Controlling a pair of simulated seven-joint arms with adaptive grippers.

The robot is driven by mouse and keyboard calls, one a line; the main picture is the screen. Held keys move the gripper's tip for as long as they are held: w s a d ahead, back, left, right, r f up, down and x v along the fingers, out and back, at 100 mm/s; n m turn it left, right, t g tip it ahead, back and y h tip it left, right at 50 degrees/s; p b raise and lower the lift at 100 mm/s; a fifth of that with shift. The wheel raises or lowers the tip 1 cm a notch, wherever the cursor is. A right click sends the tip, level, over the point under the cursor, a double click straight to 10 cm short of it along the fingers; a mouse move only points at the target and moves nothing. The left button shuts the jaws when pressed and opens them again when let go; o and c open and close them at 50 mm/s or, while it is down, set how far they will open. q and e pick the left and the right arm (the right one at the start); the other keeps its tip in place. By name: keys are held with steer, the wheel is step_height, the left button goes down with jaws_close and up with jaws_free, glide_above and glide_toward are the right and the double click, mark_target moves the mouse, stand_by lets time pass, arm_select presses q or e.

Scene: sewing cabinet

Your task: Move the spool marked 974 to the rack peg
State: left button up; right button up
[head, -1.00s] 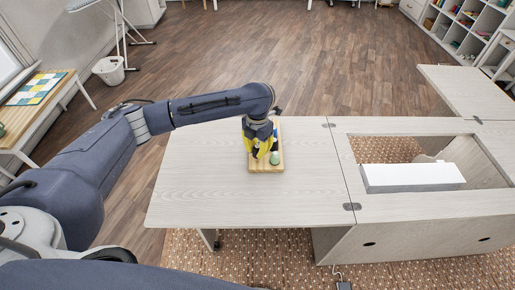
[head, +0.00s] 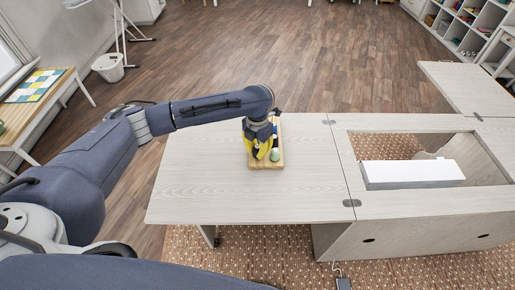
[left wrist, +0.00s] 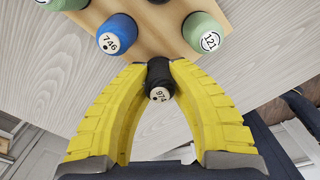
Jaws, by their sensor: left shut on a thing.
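The spool marked 974 (left wrist: 160,78) is black with a pale end that carries the number. In the left wrist view it sits between the yellow fingertips of my left gripper (left wrist: 160,72), which is shut on it. In the head view my left gripper (head: 262,153) is low over the wooden rack board (head: 267,166) and hides the spool. Whether the spool is on a peg or lifted clear cannot be told. My right gripper is not in view.
A blue spool marked 746 (left wrist: 117,36) and a green spool marked 121 (left wrist: 205,34) stand on the board near the fingers. The pale tabletop (head: 215,195) is bare around the board. A white machine block (head: 412,175) sits in the opening to the right.

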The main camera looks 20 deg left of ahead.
arm_select(q)
steer(key=shift+f, duration=0.15)
steer(key=o, duration=0.9)
step_height(320, 180, up, 12)
stand_by(0.4)
